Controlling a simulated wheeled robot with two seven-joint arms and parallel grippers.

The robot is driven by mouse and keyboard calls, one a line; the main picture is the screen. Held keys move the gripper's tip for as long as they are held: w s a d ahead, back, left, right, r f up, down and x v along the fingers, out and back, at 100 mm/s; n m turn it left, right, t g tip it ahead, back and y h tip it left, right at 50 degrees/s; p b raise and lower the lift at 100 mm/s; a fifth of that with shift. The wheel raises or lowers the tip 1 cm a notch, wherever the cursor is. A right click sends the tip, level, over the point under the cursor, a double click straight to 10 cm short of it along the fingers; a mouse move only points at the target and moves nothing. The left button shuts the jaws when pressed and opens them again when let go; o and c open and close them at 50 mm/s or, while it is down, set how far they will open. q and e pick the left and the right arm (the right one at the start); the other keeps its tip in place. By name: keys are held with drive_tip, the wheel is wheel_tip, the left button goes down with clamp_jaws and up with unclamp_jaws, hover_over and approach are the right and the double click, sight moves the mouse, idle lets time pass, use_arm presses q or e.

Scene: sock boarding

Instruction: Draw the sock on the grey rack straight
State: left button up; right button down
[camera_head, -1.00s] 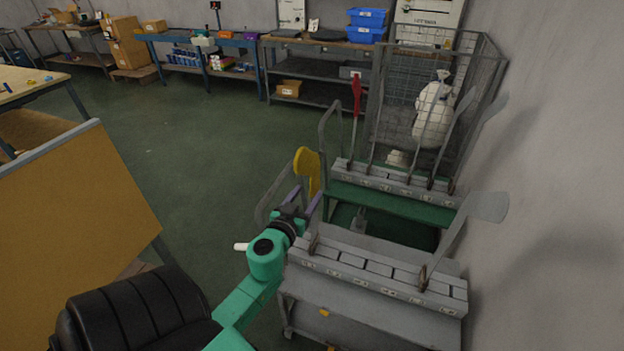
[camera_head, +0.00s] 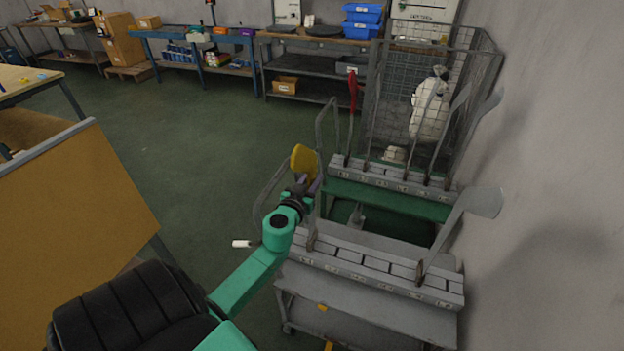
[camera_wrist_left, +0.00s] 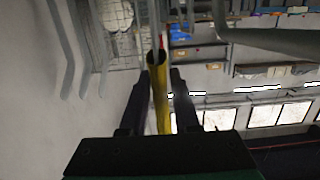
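A yellow sock (camera_head: 303,160) sits high on an upright board at the left end of the grey rack (camera_head: 375,315). My left gripper (camera_head: 308,186) is just below the visible yellow part in the head view and hides the sock's lower part. In the left wrist view the sock (camera_wrist_left: 160,90) stands edge-on between the two dark fingers (camera_wrist_left: 160,76). The fingers are close on both sides of it; whether they touch it is unclear. My right gripper is not in view.
A bare grey board (camera_head: 478,203) rises at the grey rack's right end. Behind stands a green rack (camera_head: 395,204) with several boards, one carrying a red sock (camera_head: 353,90). A wire cage (camera_head: 470,60) with a white sack stands beyond.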

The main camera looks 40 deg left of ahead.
use_arm(q)
clamp_jaws()
drive_tip(key=shift+s+f, duration=0.1)
drive_tip(key=shift+f, duration=0.1)
idle(0.7)
drive_tip(key=o, duration=0.7)
unclamp_jaws()
drive_tip(key=shift+r, duration=0.1)
